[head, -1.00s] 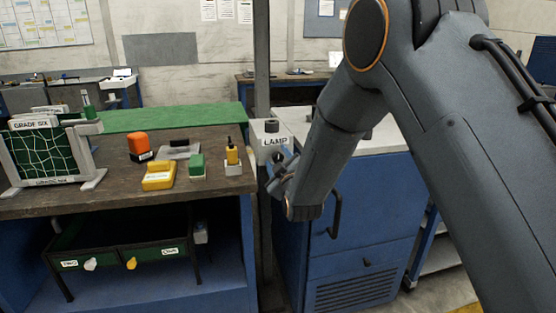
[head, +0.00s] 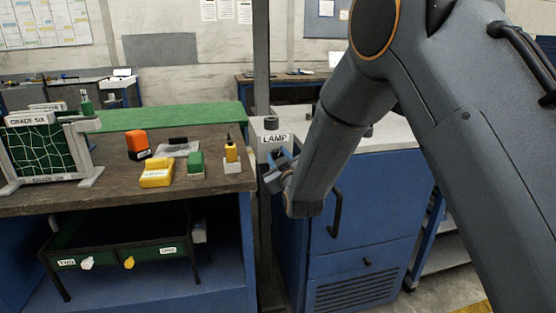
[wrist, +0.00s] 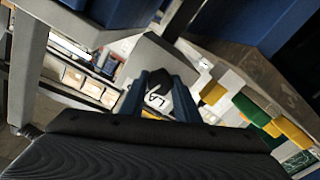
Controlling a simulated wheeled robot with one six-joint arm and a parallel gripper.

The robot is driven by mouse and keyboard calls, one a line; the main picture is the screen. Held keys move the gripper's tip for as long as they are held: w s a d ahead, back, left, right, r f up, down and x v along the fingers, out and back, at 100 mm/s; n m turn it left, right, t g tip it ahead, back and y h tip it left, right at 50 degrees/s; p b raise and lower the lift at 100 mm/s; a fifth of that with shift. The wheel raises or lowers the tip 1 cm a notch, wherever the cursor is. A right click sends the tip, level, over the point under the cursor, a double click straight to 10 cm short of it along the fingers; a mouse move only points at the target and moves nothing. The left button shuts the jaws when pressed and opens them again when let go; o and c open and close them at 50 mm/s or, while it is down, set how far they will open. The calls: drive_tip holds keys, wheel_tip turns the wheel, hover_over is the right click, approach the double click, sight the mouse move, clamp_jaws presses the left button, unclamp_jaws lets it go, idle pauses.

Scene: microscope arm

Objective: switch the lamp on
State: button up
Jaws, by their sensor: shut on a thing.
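The grey lamp box (head: 270,130), with a white LAMP label (head: 275,139), is fixed at the dark upright post beside the bench. A dark round piece (head: 271,121) stands on its top. My gripper (head: 277,160) is at the front of the box, just below the label. In the wrist view its two blue fingers (wrist: 158,92) are shut on a dark knob at the box, and part of the label (wrist: 156,100) shows between them. The fingers and wrist hide most of the knob, so I cannot tell its setting.
The wooden bench (head: 110,187) on the left holds a yellow block (head: 156,173), a green block (head: 196,163), an orange-topped item (head: 137,142) and a netted frame (head: 40,152). A blue cabinet (head: 375,200) with a dark handle (head: 336,212) stands close behind my forearm.

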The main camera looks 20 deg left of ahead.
drive_tip(key=m+b, duration=0.1)
drive_tip(key=m, duration=0.2)
drive_tip(key=shift+m+b, duration=0.3)
drive_tip(key=shift+m, duration=0.1)
drive_tip(key=m+b, duration=0.1)
drive_tip(key=m, duration=0.2)
drive_tip(key=shift+f+m+b, duration=0.1)
drive_tip(key=shift+m+b, duration=0.2)
drive_tip(key=shift+b, duration=0.05)
drive_tip(key=m+b, duration=0.3)
drive_tip(key=m, duration=0.3)
drive_tip(key=shift+d+m, duration=0.1)
drive_tip(key=shift+m, duration=0.2)
drive_tip(key=o, duration=1)
drive_tip(key=shift+o, duration=0.2)
drive_tip(key=v, duration=0.7)
drive_tip(key=shift+s+d, duration=0.25)
drive_tip(key=shift+s, duration=0.1)
